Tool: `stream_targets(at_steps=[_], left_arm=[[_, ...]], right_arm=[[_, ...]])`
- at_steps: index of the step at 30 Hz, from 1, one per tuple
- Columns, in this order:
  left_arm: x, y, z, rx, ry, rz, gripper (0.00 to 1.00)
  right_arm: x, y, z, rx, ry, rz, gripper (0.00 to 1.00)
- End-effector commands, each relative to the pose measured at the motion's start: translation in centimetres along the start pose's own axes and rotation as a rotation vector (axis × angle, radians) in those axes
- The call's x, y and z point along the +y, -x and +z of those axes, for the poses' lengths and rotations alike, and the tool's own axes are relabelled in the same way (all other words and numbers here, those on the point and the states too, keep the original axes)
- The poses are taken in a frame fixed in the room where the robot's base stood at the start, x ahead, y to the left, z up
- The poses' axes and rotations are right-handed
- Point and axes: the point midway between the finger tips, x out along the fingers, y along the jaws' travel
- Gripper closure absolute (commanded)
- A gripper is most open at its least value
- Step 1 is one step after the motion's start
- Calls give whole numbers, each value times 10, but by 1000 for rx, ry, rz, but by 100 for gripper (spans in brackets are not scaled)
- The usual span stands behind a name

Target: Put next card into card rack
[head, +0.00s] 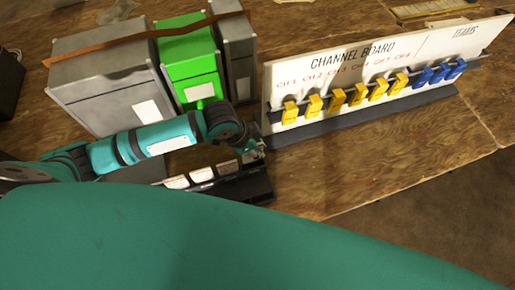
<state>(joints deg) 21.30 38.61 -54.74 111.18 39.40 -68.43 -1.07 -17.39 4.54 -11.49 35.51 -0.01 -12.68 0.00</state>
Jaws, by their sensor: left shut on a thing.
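The black card rack (262,186) lies on the wooden bench, low and left of the middle in the head view. Several white cards (202,174) show in a row along it. My left gripper (256,149) is over the right end of the rack. It is shut on what looks like a card (249,157), small and partly hidden by the fingers. I cannot tell whether this card touches the rack. My right gripper is not in view.
A white channel board (420,55) with yellow and blue clips stands behind, to the right. Grey cases (110,80) and a green case (190,60) stand behind my left arm. The bench is bare right of the rack, up to its front edge.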

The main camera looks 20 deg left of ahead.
Motion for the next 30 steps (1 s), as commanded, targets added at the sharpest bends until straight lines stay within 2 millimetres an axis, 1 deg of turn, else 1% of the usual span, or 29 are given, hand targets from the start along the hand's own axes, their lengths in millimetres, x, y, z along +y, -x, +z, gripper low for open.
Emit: stream_targets(at_steps=[1, 10, 24, 30], left_arm=[[0, -5, 2, 0, 0, 0, 100], [0, -19, 8, 1, 0, -1, 100], [0, -42, 17, 0, 1, 0, 100], [0, -46, 19, 1, 0, 0, 100]], right_arm=[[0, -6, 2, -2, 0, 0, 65], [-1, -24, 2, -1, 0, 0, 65], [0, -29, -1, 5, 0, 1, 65], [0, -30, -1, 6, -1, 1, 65]])
